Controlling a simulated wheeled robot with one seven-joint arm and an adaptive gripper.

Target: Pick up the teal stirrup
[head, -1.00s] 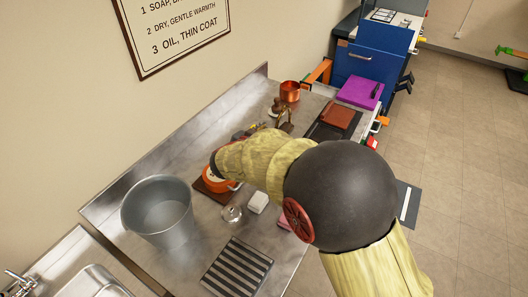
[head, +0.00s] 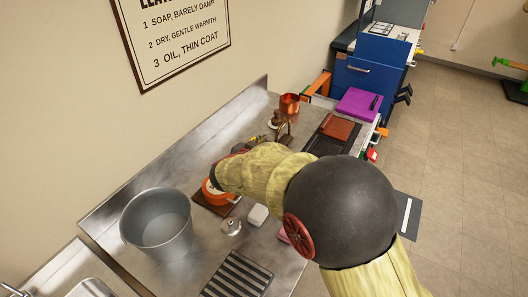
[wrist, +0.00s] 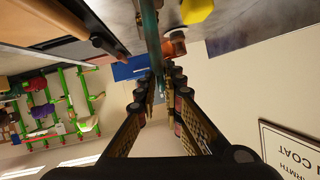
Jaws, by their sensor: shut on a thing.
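The teal stirrup (wrist: 151,35) shows in the wrist view as a narrow teal band running from the top edge down to between my fingertips. My gripper (wrist: 160,88) is shut on it, with one finger on each side. I cannot tell from this view whether the stirrup still touches the worktop.
On the metal worktop (head: 115,215) are a grey bucket (head: 157,230), an orange round item (head: 212,197), a white block (head: 258,214), a glass jar (head: 231,227) and a striped mat (head: 238,277). A copper pot (head: 289,103) stands farther back. A wall sign (head: 175,35) hangs behind.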

